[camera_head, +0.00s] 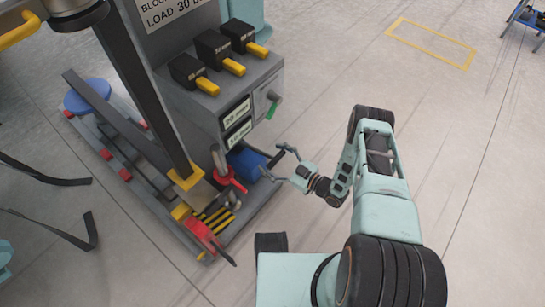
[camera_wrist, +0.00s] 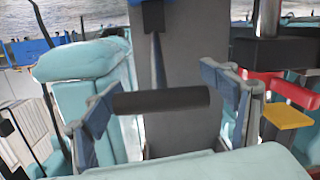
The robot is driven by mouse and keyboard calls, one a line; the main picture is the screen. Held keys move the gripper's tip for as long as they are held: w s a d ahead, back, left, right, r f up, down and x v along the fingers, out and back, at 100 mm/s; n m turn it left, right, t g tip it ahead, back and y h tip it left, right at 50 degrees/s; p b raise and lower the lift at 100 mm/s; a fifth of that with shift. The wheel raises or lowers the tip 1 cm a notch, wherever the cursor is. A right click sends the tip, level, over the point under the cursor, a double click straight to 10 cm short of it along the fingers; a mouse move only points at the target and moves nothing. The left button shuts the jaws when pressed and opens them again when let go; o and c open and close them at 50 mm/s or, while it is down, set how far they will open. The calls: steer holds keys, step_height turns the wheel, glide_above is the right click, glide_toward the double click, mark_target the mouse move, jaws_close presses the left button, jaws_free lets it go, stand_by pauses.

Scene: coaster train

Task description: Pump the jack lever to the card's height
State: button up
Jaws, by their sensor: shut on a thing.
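My gripper (camera_head: 279,163) is low at the right side of the grey machine. In the wrist view its two blue-padded fingers (camera_wrist: 162,101) are at the two ends of a dark cylindrical grip, which I take to be the jack lever (camera_wrist: 160,101). A thin dark rod runs up behind the grip. In the head view the lever is too small to make out between the fingers. A red jack-like part (camera_head: 228,184) with a grey post stands left of my gripper. Two display cards (camera_head: 237,122) with print too small to read surely are on the machine's side.
A blue cylinder (camera_head: 246,163) lies just left of my gripper. Yellow-handled black switches (camera_head: 213,48) and a green-tipped lever (camera_head: 272,104) are above. A red clamp-like part (camera_head: 203,234) is at the machine's front. Floor to the right is open.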

steer(key=w+a+r+g+h+p, duration=0.1)
steer(key=r+p, duration=0.2)
steer(key=w+a+r+g+h+p, duration=0.1)
steer(key=r+h+p, duration=0.1)
steer(key=r, duration=0.1)
steer(key=w+a+r+g+h+p, duration=0.1)
steer(key=a+r+p, duration=0.1)
steer(key=r+p, duration=0.1)
steer(key=shift+w+r+h+p, duration=0.1)
steer(key=shift+w+h+p, duration=0.2)
steer(key=shift+w+h, duration=0.1)
steer(key=shift+w+a+r, duration=0.6)
steer(key=shift+a, duration=0.15)
steer(key=shift+c, duration=0.3)
steer(key=o, duration=1.5)
steer(key=shift+o, duration=1.2)
steer(key=shift+d, duration=0.1)
steer(key=shift+o, duration=0.4)
steer(key=shift+s+f, duration=0.1)
steer(key=shift+s, duration=0.05)
steer(key=shift+s, duration=0.1)
